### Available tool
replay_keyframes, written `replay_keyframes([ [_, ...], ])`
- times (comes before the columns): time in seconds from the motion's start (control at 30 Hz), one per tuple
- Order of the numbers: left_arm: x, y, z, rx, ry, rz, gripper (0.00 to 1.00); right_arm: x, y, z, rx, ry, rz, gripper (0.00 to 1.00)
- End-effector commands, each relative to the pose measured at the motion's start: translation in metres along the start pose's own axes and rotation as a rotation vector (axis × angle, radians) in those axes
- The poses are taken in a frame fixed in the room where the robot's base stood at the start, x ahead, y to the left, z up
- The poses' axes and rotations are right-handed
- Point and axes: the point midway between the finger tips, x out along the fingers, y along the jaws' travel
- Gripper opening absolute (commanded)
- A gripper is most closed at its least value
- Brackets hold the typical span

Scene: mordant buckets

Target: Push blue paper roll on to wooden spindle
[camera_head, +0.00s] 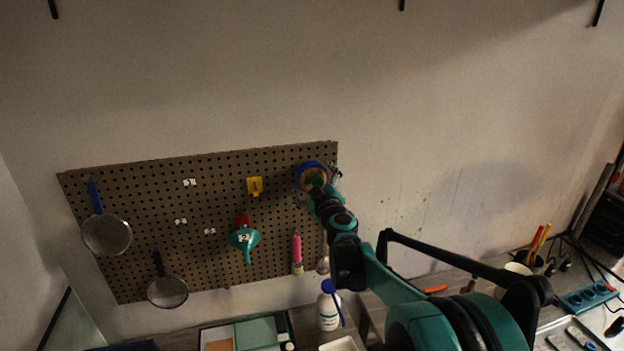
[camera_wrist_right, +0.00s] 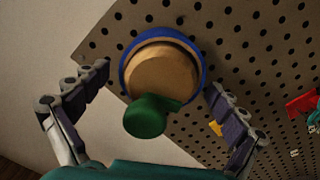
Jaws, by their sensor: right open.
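The blue paper roll (camera_head: 307,165) is at the upper right corner of the pegboard, seen as a blue ring around a round tan wooden face. In the right wrist view the blue roll (camera_wrist_right: 125,62) encircles the wooden spindle (camera_wrist_right: 165,72), with a dark green knob-like piece (camera_wrist_right: 146,116) in front of its lower edge. I cannot tell how deep the roll sits. My right gripper (camera_head: 319,180) is at the roll; in the wrist view its open fingers (camera_wrist_right: 157,84) stand on either side, with gaps visible. My left gripper is not in view.
The brown pegboard (camera_head: 200,254) carries strainers (camera_head: 106,235) (camera_head: 167,291), a teal funnel (camera_head: 244,238), a yellow item (camera_head: 254,186) and a pink-handled brush (camera_head: 297,252). A white bottle (camera_head: 328,310) stands below.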

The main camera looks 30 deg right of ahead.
Motion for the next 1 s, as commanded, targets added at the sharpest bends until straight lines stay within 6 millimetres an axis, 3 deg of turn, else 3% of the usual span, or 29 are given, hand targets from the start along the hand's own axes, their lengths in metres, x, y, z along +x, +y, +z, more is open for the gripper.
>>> replay_keyframes([
  [0.5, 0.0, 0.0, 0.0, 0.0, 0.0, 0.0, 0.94, -0.099, 0.0, 0.0, 0.0, 0.0, 0.0, 0.97],
  [0.7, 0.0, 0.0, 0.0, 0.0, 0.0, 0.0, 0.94, -0.114, 0.0, 0.0, 0.0, 0.0, 0.001, 0.97],
  [1.0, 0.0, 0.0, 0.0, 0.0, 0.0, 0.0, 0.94, -0.114, 0.0, 0.0, 0.0, 0.0, 0.0, 0.97],
])
